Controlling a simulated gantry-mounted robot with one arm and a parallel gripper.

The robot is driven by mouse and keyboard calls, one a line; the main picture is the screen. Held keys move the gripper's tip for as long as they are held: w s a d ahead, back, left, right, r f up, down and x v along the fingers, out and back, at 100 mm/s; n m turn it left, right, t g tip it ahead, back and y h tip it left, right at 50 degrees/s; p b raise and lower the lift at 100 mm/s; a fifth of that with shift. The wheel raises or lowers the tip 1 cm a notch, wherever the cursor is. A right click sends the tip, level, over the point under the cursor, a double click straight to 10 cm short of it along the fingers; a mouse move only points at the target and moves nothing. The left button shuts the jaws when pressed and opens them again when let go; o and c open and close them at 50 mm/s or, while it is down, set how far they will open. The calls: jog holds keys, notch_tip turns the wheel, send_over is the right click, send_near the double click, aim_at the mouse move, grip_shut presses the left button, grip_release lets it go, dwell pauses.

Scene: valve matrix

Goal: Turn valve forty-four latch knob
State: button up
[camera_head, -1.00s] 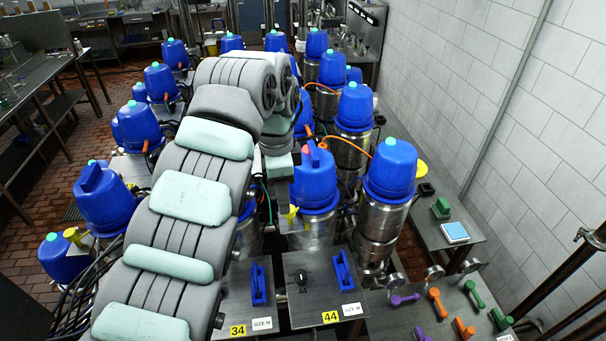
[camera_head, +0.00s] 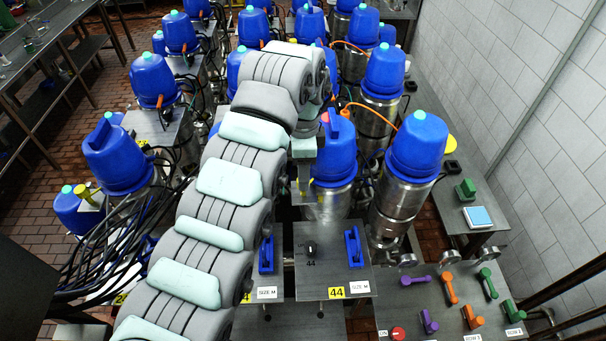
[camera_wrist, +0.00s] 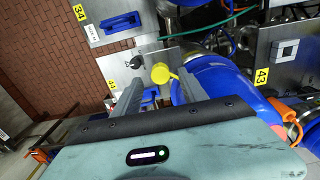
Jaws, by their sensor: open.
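The valve forty-four latch knob (camera_head: 311,248) is a small black knob on the grey plate with the yellow 44 label (camera_head: 337,292). In the wrist view the dark knob (camera_wrist: 137,62) shows just beyond and left of my fingertips. My gripper (camera_head: 303,190) hangs pointing down behind the plate, in front of a blue-capped cylinder, partly hidden. In the wrist view my gripper (camera_wrist: 158,78) is open, with two grey fingers spread apart and clear of the knob. A yellow knob (camera_wrist: 161,73) shows between the fingertips.
A blue handle (camera_head: 353,247) stands right of the knob on the same plate. The blue-topped cylinder (camera_head: 334,165) stands close behind. Another blue handle (camera_head: 267,254) is on the neighbouring plate. Coloured handles (camera_head: 449,289) lie on the right bench. Black cables (camera_head: 110,245) run at left.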

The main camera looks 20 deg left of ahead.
jog(key=shift+f, duration=1.35)
grip_shut()
